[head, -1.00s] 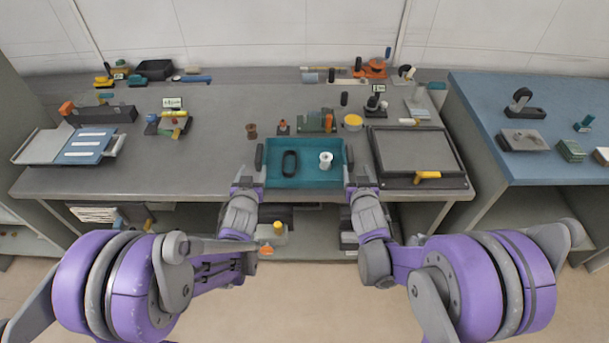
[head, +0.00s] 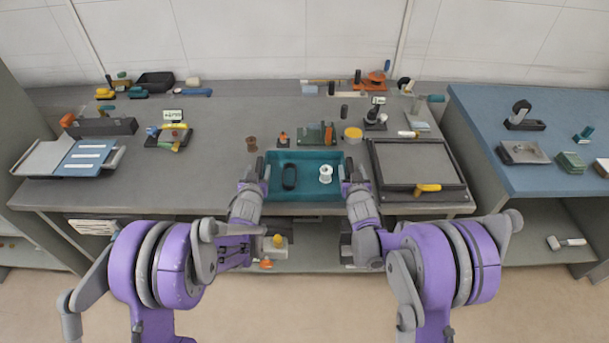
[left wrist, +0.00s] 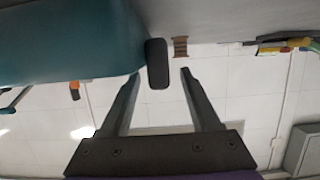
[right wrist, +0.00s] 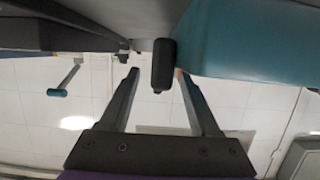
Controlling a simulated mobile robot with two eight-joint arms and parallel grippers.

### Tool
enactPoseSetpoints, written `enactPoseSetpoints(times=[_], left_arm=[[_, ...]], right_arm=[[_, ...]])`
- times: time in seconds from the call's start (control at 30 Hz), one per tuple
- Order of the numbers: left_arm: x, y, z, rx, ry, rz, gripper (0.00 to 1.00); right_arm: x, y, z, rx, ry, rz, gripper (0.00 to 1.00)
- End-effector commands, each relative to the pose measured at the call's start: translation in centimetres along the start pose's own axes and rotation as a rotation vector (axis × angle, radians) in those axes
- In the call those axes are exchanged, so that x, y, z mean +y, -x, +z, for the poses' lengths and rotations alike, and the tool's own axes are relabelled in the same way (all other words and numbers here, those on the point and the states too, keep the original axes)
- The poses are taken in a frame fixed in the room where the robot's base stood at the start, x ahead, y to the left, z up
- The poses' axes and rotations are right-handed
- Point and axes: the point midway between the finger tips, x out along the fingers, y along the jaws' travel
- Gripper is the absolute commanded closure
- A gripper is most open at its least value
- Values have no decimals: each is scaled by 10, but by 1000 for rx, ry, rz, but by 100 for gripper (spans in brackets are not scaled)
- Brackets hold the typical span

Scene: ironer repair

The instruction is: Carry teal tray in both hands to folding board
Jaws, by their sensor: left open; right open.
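The teal tray (head: 306,198) sits at the front edge of the grey bench, holding a dark oval object (head: 289,177) and a white spool (head: 325,174). My left gripper (head: 254,172) is open at its left end. In the left wrist view, the dark handle (left wrist: 158,64) lies between and just ahead of the open fingertips (left wrist: 160,73). My right gripper (head: 354,172) is open at the right end. In the right wrist view, the other handle (right wrist: 163,64) lies likewise between the fingertips (right wrist: 157,72). A board with grey and blue panels (head: 78,158), possibly the folding board, lies at far left.
A dark framed board (head: 415,165) with a yellow handle stands just right of the tray. A brown spool (head: 252,144) and a green block (head: 315,134) stand behind it. A blue-topped table (head: 545,175) is at right. Bench between tray and left board is largely clear.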

Motion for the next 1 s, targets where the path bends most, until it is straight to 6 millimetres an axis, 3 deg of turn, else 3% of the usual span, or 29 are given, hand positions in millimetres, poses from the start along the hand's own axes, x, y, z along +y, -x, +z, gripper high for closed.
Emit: enactPoseSetpoints(times=[0.2,0.57,0.9,1.0], left_arm=[[0,-21,0,0,1,0,37],[0,-24,0,0,1,0,37],[0,-24,0,0,0,-1,98],[-1,-24,0,-1,0,-1,100]], right_arm=[[0,-21,0,0,0,0,37],[0,-24,0,0,0,0,37],[0,-24,0,0,0,1,98],[1,-24,0,0,0,1,100]])
